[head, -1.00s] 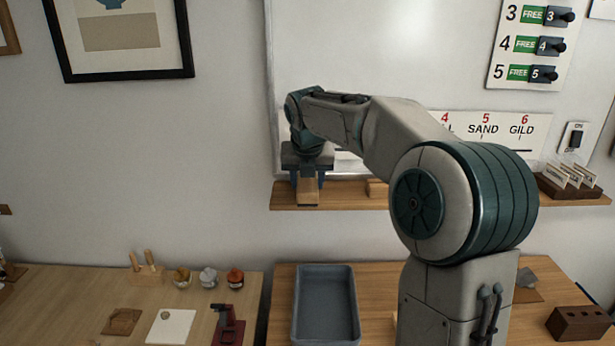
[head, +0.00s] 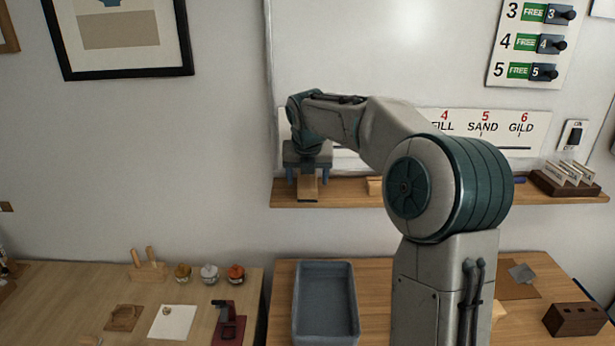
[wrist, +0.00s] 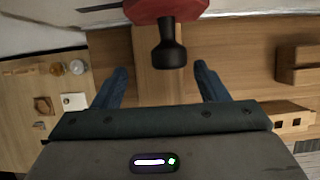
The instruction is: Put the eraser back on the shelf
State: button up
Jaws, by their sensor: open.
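The eraser appears to be the light wooden block (head: 307,189) at the left end of the wall shelf (head: 345,196). Its near end shows at the shelf's front edge. My gripper (head: 308,178) is at the block, with one blue finger on each side. In the wrist view the block (wrist: 157,85) lies between my open fingers (wrist: 158,82), with a gap on both sides. My gripper's body hides the block's back part in the head view. I cannot tell exactly how it rests on the shelf.
A red piece with a black knob (wrist: 170,52) is close ahead in the wrist view. The whiteboard (head: 350,50) is behind the shelf. A card holder (head: 565,182) stands at the shelf's right. A grey tray (head: 325,265) is below.

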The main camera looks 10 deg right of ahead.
jog(key=d+v, duration=0.1)
jog(key=v, duration=1.1)
jog(key=s+f+m, duration=0.6)
jog(key=s+m, duration=0.4)
jog(key=m, duration=0.1)
jog(key=s+f+m, duration=0.6)
jog(key=s+m, duration=0.5)
jog(key=s+f+m+g, duration=0.1)
jog(key=s+f+m, duration=0.6)
jog(key=s+m, duration=0.3)
jog(key=shift+s+m+y, duration=0.15)
jog(key=shift+m+y, duration=0.25)
jog(key=shift+m, duration=0.4)
jog(key=shift+a, duration=0.15)
jog(key=shift+c, duration=0.4)
